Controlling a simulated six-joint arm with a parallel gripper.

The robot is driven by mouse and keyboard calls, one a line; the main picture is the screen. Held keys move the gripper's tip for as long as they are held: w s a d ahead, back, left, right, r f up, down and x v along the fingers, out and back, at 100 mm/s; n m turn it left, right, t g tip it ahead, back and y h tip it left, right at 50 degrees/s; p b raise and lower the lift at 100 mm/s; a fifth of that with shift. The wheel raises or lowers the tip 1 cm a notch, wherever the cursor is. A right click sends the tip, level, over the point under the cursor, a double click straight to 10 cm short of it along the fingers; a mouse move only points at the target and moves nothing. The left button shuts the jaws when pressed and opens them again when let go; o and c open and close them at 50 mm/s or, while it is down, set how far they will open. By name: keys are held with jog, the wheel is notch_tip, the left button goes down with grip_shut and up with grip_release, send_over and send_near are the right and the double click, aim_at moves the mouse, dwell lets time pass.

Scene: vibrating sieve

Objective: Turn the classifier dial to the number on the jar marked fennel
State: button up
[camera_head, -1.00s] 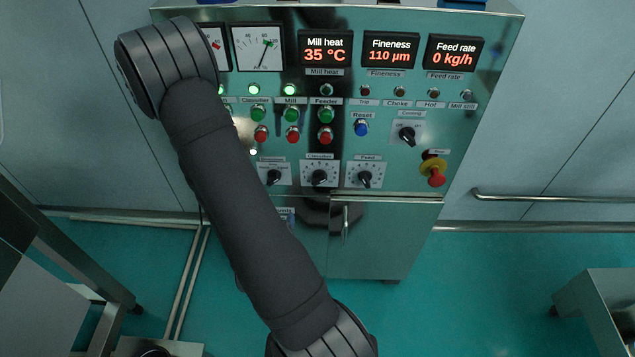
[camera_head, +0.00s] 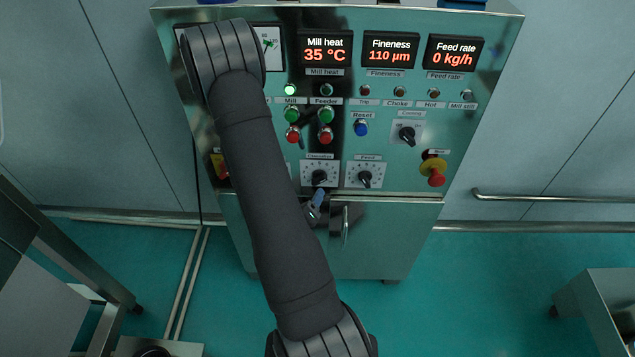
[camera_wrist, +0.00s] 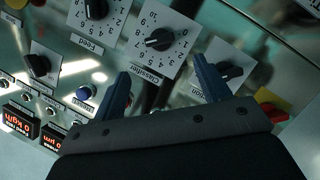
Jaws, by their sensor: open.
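The classifier dial is a black knob on a white numbered plate on the steel panel, in the head view (camera_head: 319,177) and upside down in the wrist view (camera_wrist: 160,39). Which number its pointer marks is not clear to me. My gripper (camera_wrist: 162,67) is open and empty, its two blue fingers apart. In the wrist view the fingertips lie to either side of and below the knob, with no visible contact. In the head view a bluish fingertip (camera_head: 318,197) shows just below the dial, and my arm hides the rest. No jar marked fennel is in view.
The feed dial (camera_head: 365,179) sits right of the classifier dial. Another dial (camera_wrist: 229,71) is partly behind a finger in the wrist view. A red and yellow stop button (camera_head: 433,170), a blue reset button (camera_head: 361,128) and green and red buttons are close by. A cabinet handle (camera_head: 345,225) is below.

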aim_at(318, 182)
jog(key=x, duration=1)
jog(key=shift+w+d+f, duration=0.1)
jog(key=shift+w+f, duration=0.05)
jog(key=shift+w, duration=0.1)
jog(key=shift+c, duration=0.2)
jog(key=c, duration=0.9)
